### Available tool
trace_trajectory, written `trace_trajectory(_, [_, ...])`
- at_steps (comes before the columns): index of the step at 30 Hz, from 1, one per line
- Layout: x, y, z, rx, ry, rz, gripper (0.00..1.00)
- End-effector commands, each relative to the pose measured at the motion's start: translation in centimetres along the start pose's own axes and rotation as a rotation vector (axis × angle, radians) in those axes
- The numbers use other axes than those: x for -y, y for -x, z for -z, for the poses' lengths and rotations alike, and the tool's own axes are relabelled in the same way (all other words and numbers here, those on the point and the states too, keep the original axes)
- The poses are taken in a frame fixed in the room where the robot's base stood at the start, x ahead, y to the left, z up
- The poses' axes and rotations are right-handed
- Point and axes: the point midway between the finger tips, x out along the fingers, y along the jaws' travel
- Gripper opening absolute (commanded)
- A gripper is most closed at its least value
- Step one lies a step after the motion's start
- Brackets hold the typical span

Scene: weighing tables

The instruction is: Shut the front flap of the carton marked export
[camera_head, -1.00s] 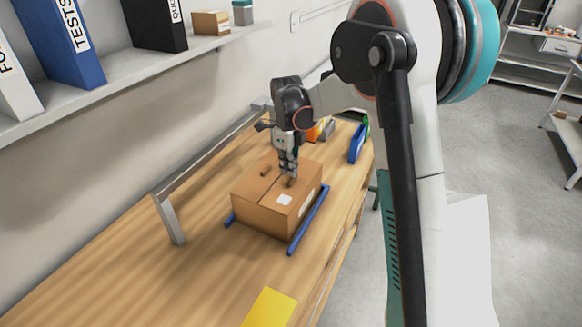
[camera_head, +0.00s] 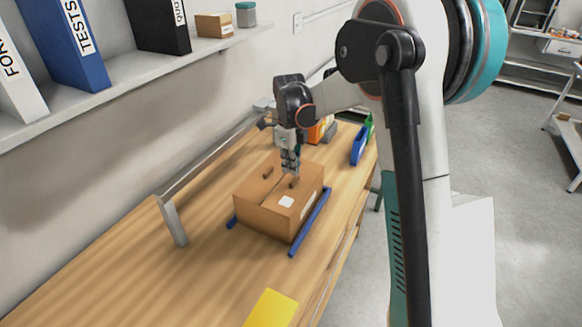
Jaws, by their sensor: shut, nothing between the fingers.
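A brown cardboard carton (camera_head: 262,217) sits on the wooden table between two blue rails. Its top looks flat and closed, with a dark seam running across it, two small brown tabs and a white label (camera_head: 286,202). Another pale label is on its right side; I cannot read the word export on it. My gripper (camera_head: 291,173) is shut and points down over the top of the carton, close to the tab near the right end of the seam. I cannot tell whether the fingertips touch the cardboard. The gripper hides part of the carton's far edge.
The blue rails (camera_head: 310,222) flank the carton. A metal bar frame (camera_head: 174,222) stands on the table to the left. Blue, orange and green bins (camera_head: 360,146) are behind. A yellow sheet (camera_head: 271,309) lies in front. Binders (camera_head: 62,40) stand on a wall shelf. The table's near left is clear.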

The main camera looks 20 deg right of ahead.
Motion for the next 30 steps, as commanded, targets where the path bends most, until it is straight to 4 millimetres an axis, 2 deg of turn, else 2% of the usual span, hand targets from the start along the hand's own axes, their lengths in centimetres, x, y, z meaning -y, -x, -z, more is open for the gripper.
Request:
trace_trajectory(5, [0.0, 0.5, 0.0, 0.0, 0.0, 0.0, 0.0])
trace_trajectory(8, [0.0, 1.6, 0.0, 0.0, 0.0, 0.0, 0.0])
trace_trajectory(21, [0.0, 9.8, 0.0, 0.0, 0.0, 0.0, 0.0])
trace_trajectory(25, [0.0, 11.3, 0.0, 0.0, 0.0, 0.0, 0.0])
trace_trajectory(30, [0.0, 12.0, 0.0, 0.0, 0.0, 0.0, 0.0])
